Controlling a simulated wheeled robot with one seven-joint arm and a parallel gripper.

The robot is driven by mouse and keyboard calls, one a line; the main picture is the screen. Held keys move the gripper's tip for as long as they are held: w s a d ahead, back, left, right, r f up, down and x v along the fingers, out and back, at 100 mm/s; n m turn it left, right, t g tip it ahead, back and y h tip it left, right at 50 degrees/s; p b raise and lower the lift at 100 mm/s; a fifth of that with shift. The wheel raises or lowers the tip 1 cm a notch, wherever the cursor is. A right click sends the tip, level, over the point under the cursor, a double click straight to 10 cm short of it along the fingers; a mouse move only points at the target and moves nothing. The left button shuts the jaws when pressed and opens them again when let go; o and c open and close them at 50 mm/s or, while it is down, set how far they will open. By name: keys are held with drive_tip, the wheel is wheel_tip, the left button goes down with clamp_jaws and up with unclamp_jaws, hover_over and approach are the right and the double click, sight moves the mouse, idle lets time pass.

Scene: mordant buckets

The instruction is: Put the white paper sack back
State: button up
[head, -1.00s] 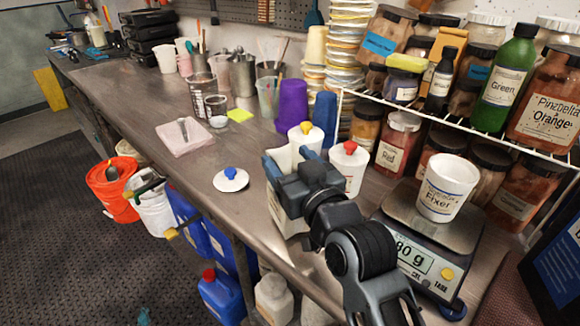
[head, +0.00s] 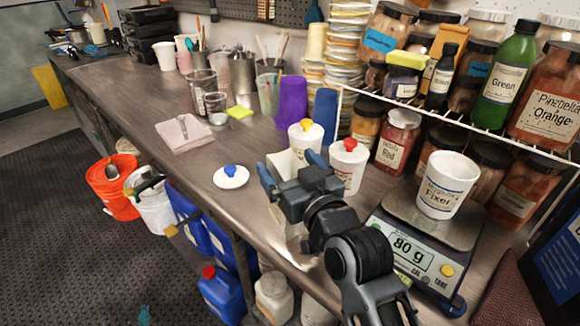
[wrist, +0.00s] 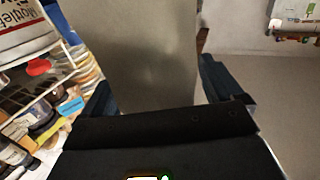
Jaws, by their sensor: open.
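The white paper sack (head: 289,242) is at the front edge of the bench in the head view, mostly hidden behind my gripper (head: 290,168). Off-white parts show above and below the gripper. In the wrist view the sack (wrist: 145,50) is a broad, plain surface filling the middle. My gripper (wrist: 158,88) is open, with one finger on each side of this surface. I cannot tell whether either finger touches it. The sack's base is only partly seen.
A red-knobbed white tub (head: 348,165) and a yellow-knobbed one (head: 305,138) stand just behind. A scale (head: 405,245) with a Fixer cup (head: 447,185) is right. A white lid (head: 231,177) lies left. Wire shelf (head: 455,125) holds jars. Buckets (head: 112,185) stand below.

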drive_tip(key=shift+s+r, duration=0.1)
drive_tip(key=shift+r, duration=0.05)
drive_tip(key=b+v, duration=0.2)
drive_tip(key=v, duration=1)
drive_tip(key=s+d+f+m+h, duration=0.1)
drive_tip(key=s+d+f, duration=0.1)
drive_tip(key=f, duration=0.1)
drive_tip(key=s+d+f+m+h, duration=0.1)
drive_tip(key=s+d+f, duration=0.1)
drive_tip(key=s+d, duration=0.1)
drive_tip(key=shift+s+f+h, duration=0.2)
drive_tip(key=shift+f+h, duration=0.1)
drive_tip(key=shift+f, duration=0.1)
drive_tip(key=s+d+f+m+h, duration=0.25)
drive_tip(key=s+d, duration=0.25)
drive_tip(key=s, duration=0.4)
drive_tip(key=s+d+f+m+h, duration=0.1)
drive_tip(key=s+d+f+h, duration=0.2)
drive_tip(key=s+d, duration=0.5)
drive_tip(key=v, duration=1.3)
drive_tip(key=shift+s+d+g+h, duration=0.25)
drive_tip(key=shift+s+g+h, duration=0.05)
drive_tip(key=shift+g+h, duration=0.15)
